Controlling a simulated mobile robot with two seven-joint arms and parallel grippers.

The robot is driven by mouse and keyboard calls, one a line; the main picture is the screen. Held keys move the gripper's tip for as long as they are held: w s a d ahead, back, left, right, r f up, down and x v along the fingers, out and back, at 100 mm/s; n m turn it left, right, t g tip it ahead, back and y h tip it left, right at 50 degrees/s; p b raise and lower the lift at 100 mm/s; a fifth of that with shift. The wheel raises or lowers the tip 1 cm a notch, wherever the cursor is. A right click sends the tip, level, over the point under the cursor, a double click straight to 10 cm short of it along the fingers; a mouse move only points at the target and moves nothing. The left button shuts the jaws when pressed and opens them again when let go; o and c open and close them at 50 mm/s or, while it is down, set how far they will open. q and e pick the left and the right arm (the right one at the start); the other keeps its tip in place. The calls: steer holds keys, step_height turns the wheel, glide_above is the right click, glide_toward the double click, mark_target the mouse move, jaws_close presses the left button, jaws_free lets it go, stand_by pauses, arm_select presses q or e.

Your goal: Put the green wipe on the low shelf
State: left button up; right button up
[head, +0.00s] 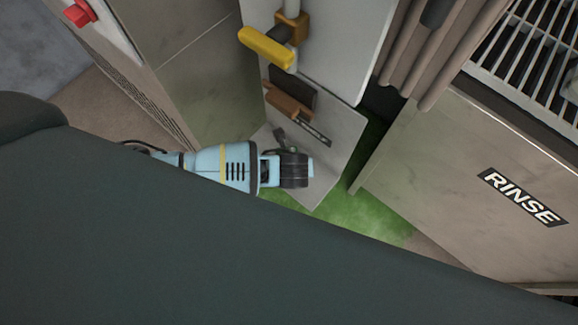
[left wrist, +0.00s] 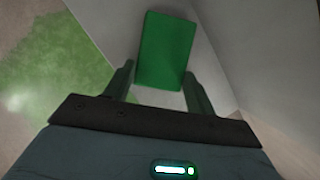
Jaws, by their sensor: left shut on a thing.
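The green wipe (left wrist: 165,48) is a flat green rectangular block in the left wrist view. My left gripper (left wrist: 160,72) is shut on it, with one dark finger at each side of its near end. Pale grey surfaces lie behind and beside the wipe; I cannot tell whether it touches them. In the head view the wipe and the left gripper are not visible, and a large dark arm part of mine covers the lower left. I cannot tell for sure which surface is the low shelf. My right gripper is not in view.
A light-blue tool (head: 222,165) with a yellow band lies beside a pale panel (head: 345,125) with a yellow handle (head: 266,47) above. A cabinet marked RINSE (head: 450,165) stands right. A green patch (head: 370,215) covers the floor between them. A red knob (head: 79,13) is upper left.

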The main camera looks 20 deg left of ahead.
arm_select(q)
steer(key=shift+f, duration=0.1)
steer(key=o, duration=0.9)
steer(key=shift+p+v, duration=2.2)
steer(key=shift+v, duration=3.95)
